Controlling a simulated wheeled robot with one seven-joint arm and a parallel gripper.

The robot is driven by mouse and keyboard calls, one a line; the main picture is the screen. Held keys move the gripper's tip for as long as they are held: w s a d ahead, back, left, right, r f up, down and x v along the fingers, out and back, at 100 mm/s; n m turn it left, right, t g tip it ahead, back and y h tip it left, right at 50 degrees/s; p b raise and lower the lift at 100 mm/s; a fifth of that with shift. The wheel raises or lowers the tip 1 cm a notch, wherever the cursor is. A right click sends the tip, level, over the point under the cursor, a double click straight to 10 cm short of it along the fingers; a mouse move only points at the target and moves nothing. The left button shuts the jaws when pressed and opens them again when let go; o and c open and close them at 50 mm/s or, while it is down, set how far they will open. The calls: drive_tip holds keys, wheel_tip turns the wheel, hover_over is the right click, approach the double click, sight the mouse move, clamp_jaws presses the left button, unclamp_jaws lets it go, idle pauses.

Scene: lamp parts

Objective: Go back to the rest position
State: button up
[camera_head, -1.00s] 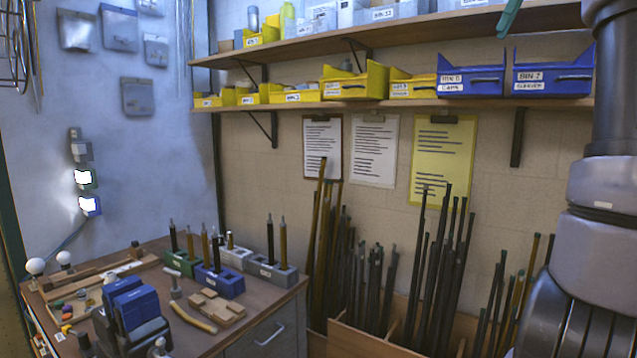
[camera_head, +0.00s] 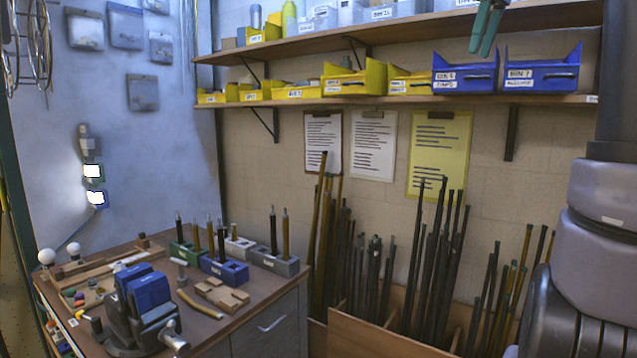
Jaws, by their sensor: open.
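My gripper (camera_head: 481,50) shows at the top edge, right of centre, as two green fingers pointing down. They are a little apart with nothing seen between them. The fingers hang in front of the upper shelf (camera_head: 400,34), above the blue bins. The upper part of the gripper is cut off by the frame.
A lower shelf (camera_head: 330,103) holds yellow bins (camera_head: 352,84) and blue bins (camera_head: 465,78). Below, dark rods stand in a wooden rack (camera_head: 375,335). A workbench (camera_head: 205,325) at left carries a blue vise (camera_head: 147,295), holder blocks and small parts.

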drive_tip(key=s+a+f+m+t, duration=0.1)
drive_tip(key=s+a+f+m, duration=0.2)
drive_tip(key=f, duration=0.4)
drive_tip(key=s+a+f+m+t, duration=0.2)
drive_tip(key=s+f+m, duration=0.3)
drive_tip(key=f, duration=0.3)
drive_tip(key=s+a+f+m+t, duration=0.1)
drive_tip(key=s+a+f+m, duration=0.3)
drive_tip(key=s+f, duration=0.2)
wheel_tip(320, 180, down, 2)
drive_tip(key=shift+s+f+t, duration=0.25)
drive_tip(key=shift+t, duration=0.15)
